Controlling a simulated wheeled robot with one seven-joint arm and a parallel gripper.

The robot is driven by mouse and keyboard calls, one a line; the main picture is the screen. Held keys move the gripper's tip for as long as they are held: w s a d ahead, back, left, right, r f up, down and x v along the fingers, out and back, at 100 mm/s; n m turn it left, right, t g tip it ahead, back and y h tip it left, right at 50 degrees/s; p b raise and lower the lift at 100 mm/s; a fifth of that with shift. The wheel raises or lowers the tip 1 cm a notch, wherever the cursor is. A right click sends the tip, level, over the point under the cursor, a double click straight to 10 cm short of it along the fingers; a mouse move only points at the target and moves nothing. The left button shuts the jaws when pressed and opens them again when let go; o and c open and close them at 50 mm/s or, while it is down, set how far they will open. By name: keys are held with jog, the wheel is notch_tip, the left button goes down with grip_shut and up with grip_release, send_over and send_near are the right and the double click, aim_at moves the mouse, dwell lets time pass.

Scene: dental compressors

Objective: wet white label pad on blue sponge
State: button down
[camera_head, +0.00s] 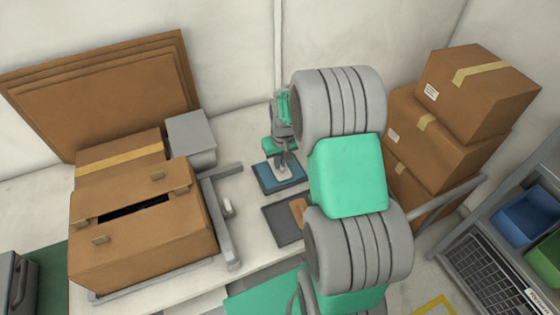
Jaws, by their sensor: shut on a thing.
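The blue sponge (266,179) lies flat in a dark-rimmed holder on the white bench, in the middle of the view. My gripper (283,167) points down over the sponge and is shut on a small white thing, which looks like the white label pad (282,174). The pad is at the sponge's top; I cannot tell whether it presses on it or hangs just above. The fingers and arm links hide part of the pad and the sponge's right side.
A large brown carton (145,245) stands at the left inside a grey frame (226,230). A grey box (190,138) is behind it. A dark tray (283,228) with a brown piece (298,211) lies in front of the sponge. Stacked cartons (450,135) stand at the right.

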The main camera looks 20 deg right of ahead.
jog(key=shift+f+b, duration=0.3)
jog(key=shift+f, duration=0.1)
dwell(1.2)
jog(key=shift+r+p, duration=2.2)
jog(key=shift+r, duration=1.4)
